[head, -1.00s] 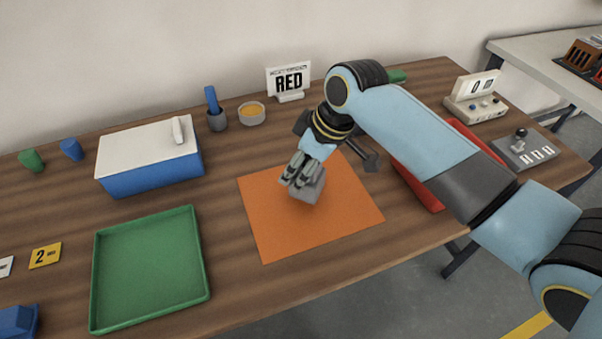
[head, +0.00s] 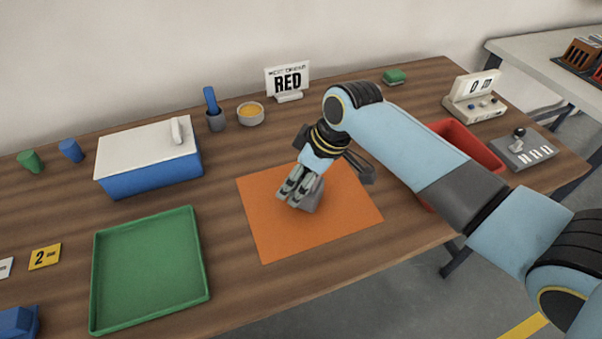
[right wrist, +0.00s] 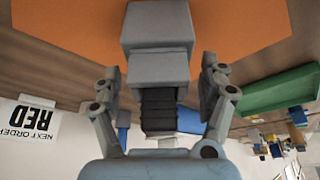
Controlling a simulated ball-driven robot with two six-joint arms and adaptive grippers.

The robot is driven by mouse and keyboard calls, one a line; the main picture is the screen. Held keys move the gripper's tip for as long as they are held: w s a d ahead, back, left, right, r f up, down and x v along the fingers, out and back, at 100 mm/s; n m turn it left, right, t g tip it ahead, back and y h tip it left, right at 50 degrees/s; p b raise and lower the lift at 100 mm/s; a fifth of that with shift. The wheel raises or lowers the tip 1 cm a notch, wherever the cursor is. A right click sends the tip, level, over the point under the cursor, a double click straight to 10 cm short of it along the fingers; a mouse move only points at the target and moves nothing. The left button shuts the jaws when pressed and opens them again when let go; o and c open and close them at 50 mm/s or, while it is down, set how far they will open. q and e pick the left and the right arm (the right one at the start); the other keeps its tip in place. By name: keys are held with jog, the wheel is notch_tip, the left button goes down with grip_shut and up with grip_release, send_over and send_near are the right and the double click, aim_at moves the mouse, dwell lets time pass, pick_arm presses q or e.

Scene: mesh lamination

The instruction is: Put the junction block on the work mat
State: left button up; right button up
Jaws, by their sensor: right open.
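The grey junction block (head: 315,197) is at the middle of the orange work mat (head: 352,207) in the head view. In the right wrist view the block (right wrist: 160,55) shows as a stepped grey shape against the orange mat (right wrist: 60,22). My right gripper (head: 292,190) is at the block and partly hides it. In the right wrist view the fingers of this gripper (right wrist: 160,72) are open, one on each side of the block, with gaps beside it. Whether the block's underside touches the mat is hidden. My left gripper is not in view.
A green tray (head: 152,326) lies left of the mat, and a blue box with a white lid (head: 150,181) stands behind it. A red tray (head: 465,138) is behind my right arm. A RED sign (head: 288,80) and cups line the back. Bare table separates mat and green tray.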

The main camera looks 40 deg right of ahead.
jog(key=v, duration=1.2)
jog(key=shift+r, duration=0.15)
